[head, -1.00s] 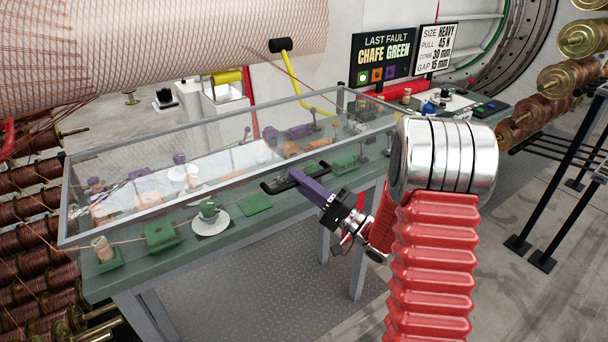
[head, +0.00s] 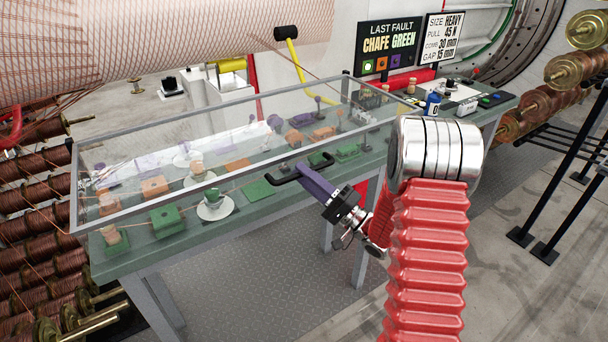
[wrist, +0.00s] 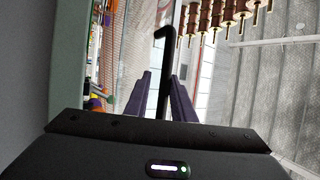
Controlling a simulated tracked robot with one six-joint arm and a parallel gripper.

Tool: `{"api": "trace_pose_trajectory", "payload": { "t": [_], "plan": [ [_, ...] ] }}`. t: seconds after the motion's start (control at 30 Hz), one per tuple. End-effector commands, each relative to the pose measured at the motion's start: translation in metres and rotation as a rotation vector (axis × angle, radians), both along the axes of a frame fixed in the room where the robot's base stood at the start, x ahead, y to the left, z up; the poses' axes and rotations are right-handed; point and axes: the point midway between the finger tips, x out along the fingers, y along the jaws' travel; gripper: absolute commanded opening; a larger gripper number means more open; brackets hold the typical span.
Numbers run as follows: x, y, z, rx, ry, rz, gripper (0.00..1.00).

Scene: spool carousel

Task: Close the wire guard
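The wire guard (head: 73,190) is a clear lid in a grey frame over the green-topped bench (head: 152,262) in the head view. Its frame slopes towards me and its front edge stands above the bench top. A black bar handle (head: 285,178) sits at its front edge. My gripper (head: 308,176) has purple fingers at this handle. In the wrist view the black handle (wrist: 165,75) runs between the two fingers, which lie close on both sides; the contact itself is partly hidden.
Green blocks (head: 167,220), orange blocks and small spools stand on the bench under and in front of the guard. A yellow-handled black hammer (head: 288,34) is behind. Copper spools (head: 35,195) are stacked at left. Floor in front of the bench is clear.

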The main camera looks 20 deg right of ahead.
Motion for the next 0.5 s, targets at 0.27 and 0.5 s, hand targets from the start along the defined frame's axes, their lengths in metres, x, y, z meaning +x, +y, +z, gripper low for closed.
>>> {"api": "trace_pose_trajectory", "payload": {
  "t": [0.27,0.5],
  "plan": [
    [0.000,0.000,-0.006,-0.002,0.013,0.001,0.31],
    [-0.017,-0.013,-0.014,-0.002,0.009,-0.001,0.31]
  ]
}}
